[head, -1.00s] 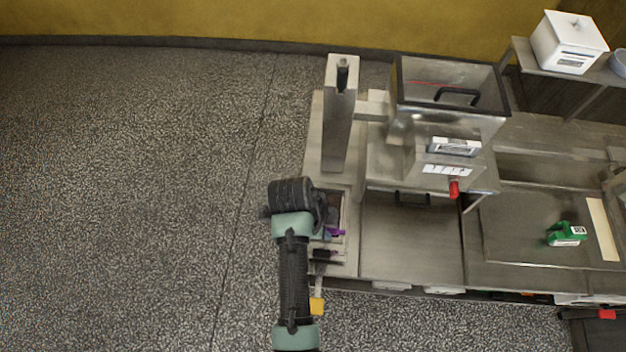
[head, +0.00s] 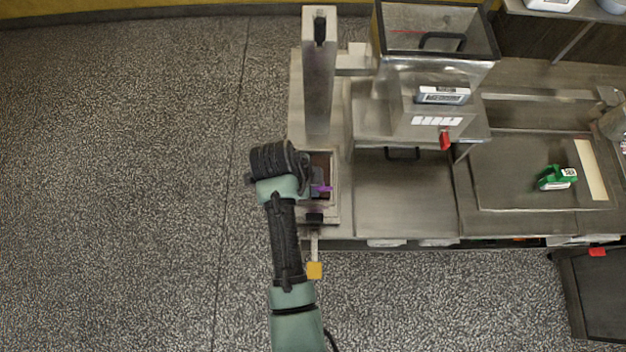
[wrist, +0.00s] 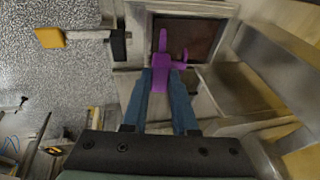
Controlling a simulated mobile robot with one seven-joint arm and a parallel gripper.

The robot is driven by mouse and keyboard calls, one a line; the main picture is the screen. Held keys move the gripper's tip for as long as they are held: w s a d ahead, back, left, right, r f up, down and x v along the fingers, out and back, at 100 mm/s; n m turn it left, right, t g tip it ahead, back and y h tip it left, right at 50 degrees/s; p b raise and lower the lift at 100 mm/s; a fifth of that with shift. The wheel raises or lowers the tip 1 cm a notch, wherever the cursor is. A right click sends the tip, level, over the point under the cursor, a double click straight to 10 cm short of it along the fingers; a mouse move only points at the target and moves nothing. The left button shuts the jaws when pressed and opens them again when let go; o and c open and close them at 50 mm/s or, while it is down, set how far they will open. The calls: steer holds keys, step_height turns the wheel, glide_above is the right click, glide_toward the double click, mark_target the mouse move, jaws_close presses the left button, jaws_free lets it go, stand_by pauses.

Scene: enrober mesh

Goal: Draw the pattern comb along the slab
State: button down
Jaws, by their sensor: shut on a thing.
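A purple comb-like tool (wrist: 162,72) is held between the blue fingers of my gripper (wrist: 160,84) in the wrist view. It also shows as a small purple piece in the head view (head: 321,189). The dark brown slab (wrist: 200,38) lies in a pale frame, and the tool's far end overlaps its left part in the wrist view. I cannot tell whether the tool touches the slab. In the head view the slab (head: 321,162) is partly hidden by my wrist, and my fingertips are hidden there.
A tall metal post (head: 319,75) and a machine with a hopper (head: 435,45) stand behind the slab. A yellow-ended handle (head: 314,270) sticks out over the counter's front edge. A green object (head: 556,178) lies on the right counter. The floor at left is clear.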

step_height(320, 180, down, 3)
steer(key=shift+f+b, duration=0.1)
steer(key=shift+b, duration=0.85)
steer(key=w+b, duration=0.3)
steer(key=w, duration=0.1)
steer(key=w+b, duration=0.3)
steer(key=w, duration=0.2)
steer(key=shift+f, duration=0.2)
steer(key=shift+w+r+b, duration=0.1)
steer(key=shift+w+b, duration=0.55)
steer(key=shift+w, duration=0.1)
steer(key=shift+f+b, duration=0.3)
steer(key=shift+f, duration=0.05)
steer(key=shift+s+p, duration=3.85)
steer(key=shift+s, duration=0.05)
stand_by(0.8)
